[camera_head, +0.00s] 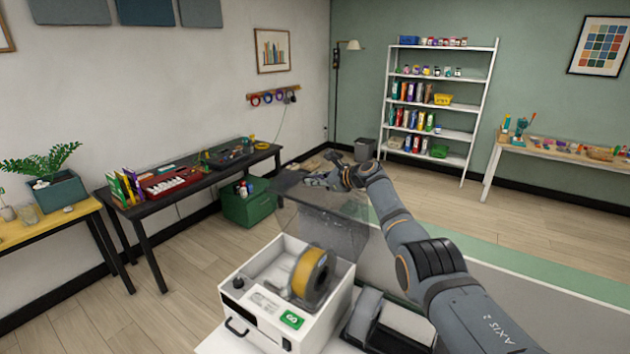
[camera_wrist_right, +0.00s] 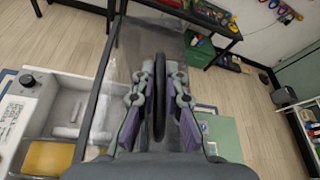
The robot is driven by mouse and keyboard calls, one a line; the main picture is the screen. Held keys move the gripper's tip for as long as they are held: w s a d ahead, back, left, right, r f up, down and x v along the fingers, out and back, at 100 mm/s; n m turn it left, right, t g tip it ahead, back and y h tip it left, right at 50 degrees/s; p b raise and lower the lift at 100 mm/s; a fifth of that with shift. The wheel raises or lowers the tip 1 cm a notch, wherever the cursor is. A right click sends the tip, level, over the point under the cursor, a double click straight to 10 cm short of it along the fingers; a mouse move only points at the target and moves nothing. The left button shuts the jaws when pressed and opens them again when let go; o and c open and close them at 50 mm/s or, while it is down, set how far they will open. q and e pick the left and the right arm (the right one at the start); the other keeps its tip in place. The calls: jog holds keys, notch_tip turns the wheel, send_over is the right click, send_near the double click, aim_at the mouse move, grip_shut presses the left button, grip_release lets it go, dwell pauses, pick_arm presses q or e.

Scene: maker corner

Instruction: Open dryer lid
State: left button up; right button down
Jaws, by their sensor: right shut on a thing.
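The filament dryer (camera_head: 262,318) is a white box with a green label and a dark knob on its front. A yellow-orange spool (camera_head: 308,272) sits inside, and the box top is uncovered. The see-through lid (camera_head: 335,232) stands raised behind the box, tilted up. My right gripper (camera_head: 318,180) is at the lid's upper edge, shut on its dark handle. In the right wrist view, the fingers (camera_wrist_right: 160,100) close on this dark handle (camera_wrist_right: 160,75), with the lid panel and its dark frame (camera_wrist_right: 100,85) to the left. My left gripper is not in view.
A grey device (camera_head: 385,322) stands right of the dryer, close under my right arm. A dark bench (camera_head: 215,165) with a red keyboard is at the left wall, a green crate (camera_head: 248,203) below it. A white shelf (camera_head: 440,103) stands at the back. The floor between is clear.

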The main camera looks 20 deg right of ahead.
jog(key=shift+w+d+f, duration=0.1)
jog(key=shift+w+d, duration=0.05)
jog(key=shift+d, duration=0.05)
dwell(0.3)
jog(key=c, duration=1.4)
grip_release()
notch_tip(320, 180, up, 4)
send_over(343, 200)
jog(key=shift+d+r, duration=0.1)
jog(key=shift+r, duration=0.1)
